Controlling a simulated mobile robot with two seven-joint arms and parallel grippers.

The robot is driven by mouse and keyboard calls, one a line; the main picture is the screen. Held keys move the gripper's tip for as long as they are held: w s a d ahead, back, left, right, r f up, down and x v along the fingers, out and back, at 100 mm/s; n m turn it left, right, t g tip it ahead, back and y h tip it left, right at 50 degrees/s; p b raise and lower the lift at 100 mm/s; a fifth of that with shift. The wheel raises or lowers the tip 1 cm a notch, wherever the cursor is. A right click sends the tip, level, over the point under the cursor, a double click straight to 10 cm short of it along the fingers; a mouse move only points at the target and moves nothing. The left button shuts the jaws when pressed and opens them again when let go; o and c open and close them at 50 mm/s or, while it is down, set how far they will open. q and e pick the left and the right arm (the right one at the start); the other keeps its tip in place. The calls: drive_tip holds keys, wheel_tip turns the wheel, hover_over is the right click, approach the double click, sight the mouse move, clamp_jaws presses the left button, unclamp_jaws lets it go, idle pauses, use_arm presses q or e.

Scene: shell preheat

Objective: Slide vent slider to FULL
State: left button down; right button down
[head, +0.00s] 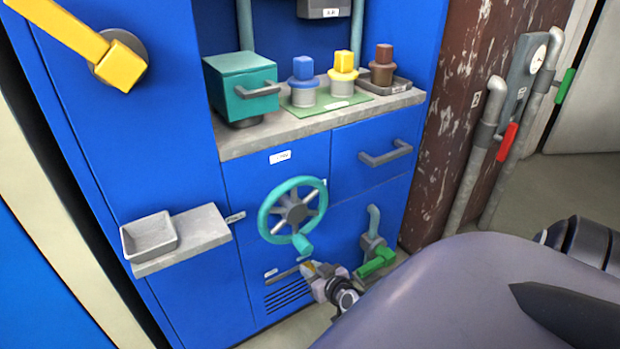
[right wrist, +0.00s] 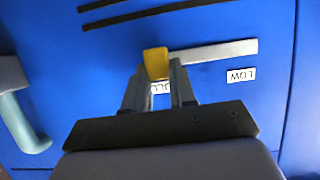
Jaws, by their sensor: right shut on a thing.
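The vent slider's yellow knob (right wrist: 155,62) is at the left end of the visible grey slot (right wrist: 215,52) in the right wrist view. A LOW label (right wrist: 240,75) is near the slot's other end. A partly hidden label (right wrist: 162,88), its visible letters like "ULL", shows between my fingers beside the knob. My right gripper (right wrist: 157,78) is shut on the knob. In the head view my right gripper (head: 310,270) is at the low front of the blue cabinet, with the slot (head: 284,275) running left from it. My left gripper is not in view.
A teal handwheel (head: 292,210) is just above the slider, its handle close to my gripper. A green-handled valve (head: 376,262) on a pipe is to the right. Dark vent slits (head: 287,294) lie below. A small shelf (head: 185,240) with a tray juts out at left.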

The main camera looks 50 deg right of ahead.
drive_tip(key=shift+d+r, duration=0.15)
drive_tip(key=shift+d, duration=0.25)
drive_tip(key=c, duration=0.9)
unclamp_jaws()
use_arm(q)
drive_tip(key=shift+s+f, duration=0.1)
use_arm(e)
drive_tip(key=shift+a, duration=0.1)
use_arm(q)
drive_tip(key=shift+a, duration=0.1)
use_arm(e)
drive_tip(key=shift+s+a+r+p, duration=0.15)
drive_tip(key=shift+s+a+p, duration=0.05)
drive_tip(key=shift+s+p, duration=0.25)
use_arm(q)
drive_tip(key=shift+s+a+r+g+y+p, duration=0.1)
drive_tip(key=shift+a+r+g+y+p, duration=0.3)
drive_tip(key=shift+p, duration=1.45)
use_arm(e)
drive_tip(key=shift+v, duration=3.1)
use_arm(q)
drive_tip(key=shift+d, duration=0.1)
